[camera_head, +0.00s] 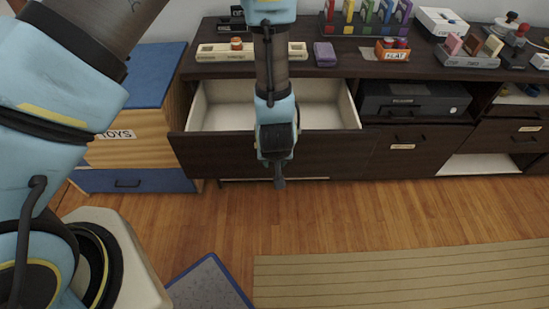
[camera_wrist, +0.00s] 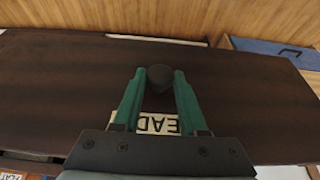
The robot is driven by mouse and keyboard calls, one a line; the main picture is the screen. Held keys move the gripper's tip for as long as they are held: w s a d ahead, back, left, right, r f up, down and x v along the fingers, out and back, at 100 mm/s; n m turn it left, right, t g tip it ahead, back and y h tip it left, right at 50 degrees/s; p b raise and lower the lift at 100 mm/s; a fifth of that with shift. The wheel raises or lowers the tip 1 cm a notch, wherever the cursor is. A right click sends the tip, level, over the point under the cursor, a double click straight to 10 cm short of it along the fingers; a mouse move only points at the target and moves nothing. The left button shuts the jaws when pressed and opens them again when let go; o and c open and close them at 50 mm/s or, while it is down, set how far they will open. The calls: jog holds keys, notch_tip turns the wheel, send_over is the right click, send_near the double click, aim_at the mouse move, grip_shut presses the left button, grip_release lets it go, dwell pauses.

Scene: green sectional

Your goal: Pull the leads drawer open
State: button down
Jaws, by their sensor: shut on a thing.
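The leads drawer (camera_head: 215,155) is dark wood and stands pulled out of the dark cabinet. Its pale inside shows behind the front panel, and the visible part looks empty. In the wrist view its dark front (camera_wrist: 60,95) carries a white label (camera_wrist: 158,124) reading "EAD", the rest hidden by my fingers. My gripper (camera_wrist: 160,76) has its two green fingers on either side of a dark knob-like handle (camera_wrist: 160,74) and is shut on it. In the head view my arm hangs over the drawer front and hides its middle and the handle.
A blue-and-wood toys cabinet (camera_head: 125,150) stands just left of the drawer. The cabinet top (camera_head: 350,68) holds trays, a purple block (camera_head: 325,54) and an orange box (camera_head: 393,49). Wooden floor (camera_head: 350,210) is clear in front, with a striped rug (camera_head: 400,275) nearer.

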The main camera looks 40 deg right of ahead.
jog(key=shift+c, duration=2.4)
grip_release()
jog(key=v, duration=1)
jog(key=shift+a+r, duration=0.15)
jog(key=shift+r, duration=0.25)
